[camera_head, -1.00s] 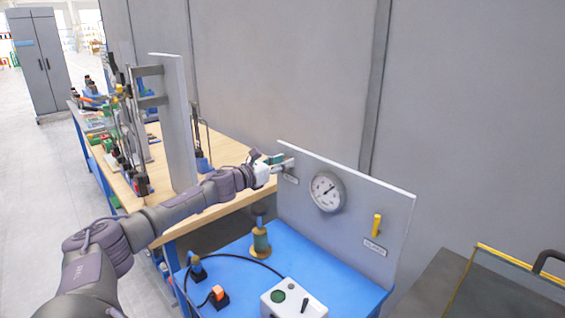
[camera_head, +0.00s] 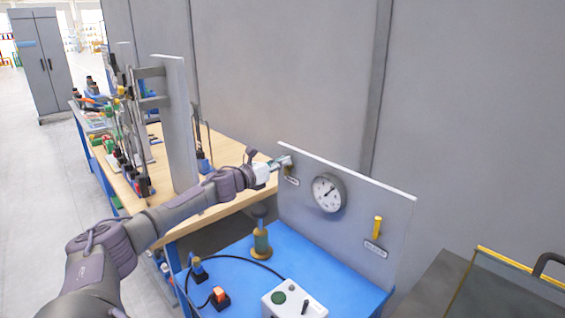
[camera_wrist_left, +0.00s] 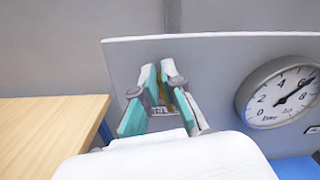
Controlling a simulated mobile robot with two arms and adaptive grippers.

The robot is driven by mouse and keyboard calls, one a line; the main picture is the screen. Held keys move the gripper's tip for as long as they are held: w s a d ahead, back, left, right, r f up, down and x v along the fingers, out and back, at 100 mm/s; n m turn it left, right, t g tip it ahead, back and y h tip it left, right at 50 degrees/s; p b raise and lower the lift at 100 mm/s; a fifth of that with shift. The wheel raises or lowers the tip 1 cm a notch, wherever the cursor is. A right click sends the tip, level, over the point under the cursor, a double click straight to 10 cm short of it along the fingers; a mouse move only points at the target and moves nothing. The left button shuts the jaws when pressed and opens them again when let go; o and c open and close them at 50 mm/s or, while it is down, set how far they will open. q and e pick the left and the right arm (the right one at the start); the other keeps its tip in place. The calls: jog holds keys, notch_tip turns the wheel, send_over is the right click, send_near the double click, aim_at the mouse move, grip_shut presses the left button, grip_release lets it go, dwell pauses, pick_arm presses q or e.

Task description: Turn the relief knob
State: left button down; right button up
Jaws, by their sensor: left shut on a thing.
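The relief knob (camera_wrist_left: 167,92) is a small brass-yellow piece at the upper left of the grey upright panel (camera_head: 345,232). It is mostly hidden between the fingers of my left gripper (camera_head: 287,163). In the left wrist view the teal and white fingers of my left gripper (camera_wrist_left: 163,73) are closed around it, against the panel. A small label, partly covered, sits just below the knob. My right gripper is in neither view.
A round pressure gauge (camera_head: 328,193) is right of the knob, its needle near 6 in the wrist view. A yellow handle (camera_head: 378,228) is farther right. Below are a blue bench top (camera_head: 330,275) and a white control box (camera_head: 293,300). A wooden table (camera_head: 228,206) stands behind my arm.

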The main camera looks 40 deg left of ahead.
pick_arm(q)
jog(key=f+n+p, duration=0.1)
jog(key=n+p, duration=0.1)
jog(key=n, duration=0.6)
jog(key=f+n+p, duration=0.1)
jog(key=n+p, duration=0.2)
jog(key=n, duration=0.5)
jog(key=f+n+p, duration=0.2)
jog(key=n, duration=0.5)
jog(key=shift+a+n, duration=0.25)
jog(key=shift+n, duration=0.15)
jog(key=shift+w, duration=0.1)
jog(key=shift+r, duration=0.1)
